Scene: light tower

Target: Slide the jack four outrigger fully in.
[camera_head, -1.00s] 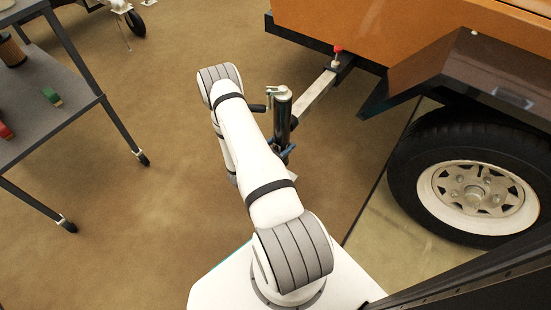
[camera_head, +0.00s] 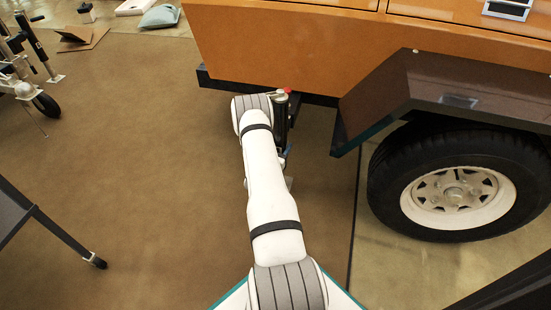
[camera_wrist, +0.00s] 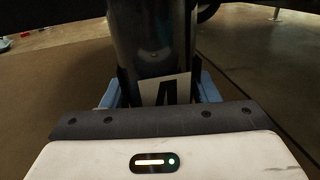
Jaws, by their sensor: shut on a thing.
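The jack four (camera_head: 281,122) is a dark upright tube at the lower edge of the orange trailer, partly hidden behind my arm. In the wrist view its glossy black tube (camera_wrist: 155,45) fills the middle, with a white label (camera_wrist: 165,91) whose black figure is partly hidden. My gripper (camera_wrist: 160,92) is shut on the tube, with a blue finger on each side. Its blue also shows low on the jack in the head view (camera_head: 287,153). The red knob (camera_head: 287,90) is right at the jack's top. The outrigger beam is not visible between jack and trailer.
The trailer (camera_head: 290,45) overhangs behind the jack, with a dark fender (camera_head: 440,85) and a wheel (camera_head: 458,190) to the right. A dark cart leg (camera_head: 65,235) is at lower left.

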